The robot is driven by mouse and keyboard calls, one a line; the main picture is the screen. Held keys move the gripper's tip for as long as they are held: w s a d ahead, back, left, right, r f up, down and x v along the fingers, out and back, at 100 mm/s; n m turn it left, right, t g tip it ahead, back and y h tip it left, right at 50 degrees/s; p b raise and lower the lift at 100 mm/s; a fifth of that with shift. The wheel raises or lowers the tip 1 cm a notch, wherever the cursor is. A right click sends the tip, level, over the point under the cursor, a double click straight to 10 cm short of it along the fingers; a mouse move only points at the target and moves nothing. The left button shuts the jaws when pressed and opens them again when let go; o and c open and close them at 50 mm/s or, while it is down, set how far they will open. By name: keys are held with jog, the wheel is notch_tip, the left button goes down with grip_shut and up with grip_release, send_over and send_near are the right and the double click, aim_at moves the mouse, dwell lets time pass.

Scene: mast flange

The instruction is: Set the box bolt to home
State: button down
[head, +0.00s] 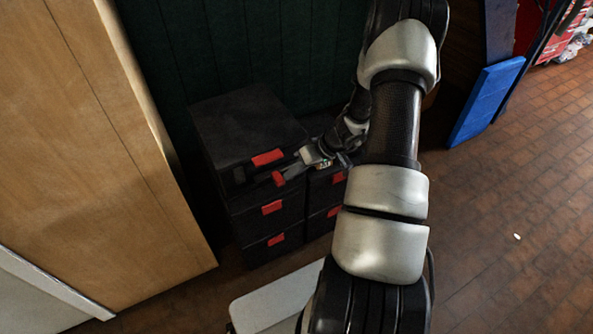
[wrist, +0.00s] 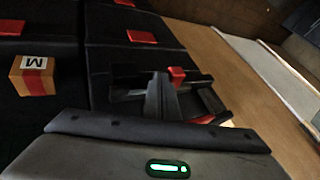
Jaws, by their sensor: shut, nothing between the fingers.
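The black box (head: 250,125) sits on top of the left stack and has red parts on its front. I take the box bolt (wrist: 195,80) to be the dark bar with a red piece on it in the wrist view; its position along its travel I cannot tell. My gripper (wrist: 160,88) is shut and empty, its dark fingers in front of the bar and beside the red piece. Whether they touch I cannot tell. In the head view my gripper (head: 284,173) is at the front of the black box, close to the red parts.
Black drawers (head: 272,222) with red pulls stand below and beside the box. A small wooden block (wrist: 33,75) marked M lies at the left in the wrist view. A wooden cabinet (head: 110,130) stands left; a blue panel (head: 486,102) stands right. The brick floor at right is mostly clear.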

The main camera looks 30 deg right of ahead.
aim_at(276, 180)
jog(key=a+b, duration=0.3)
jog(key=a, duration=0.1)
jog(key=shift+a+f, duration=0.15)
jog(key=shift+a, duration=0.05)
jog(key=shift+s+a, duration=0.1)
jog(key=shift+a, duration=0.05)
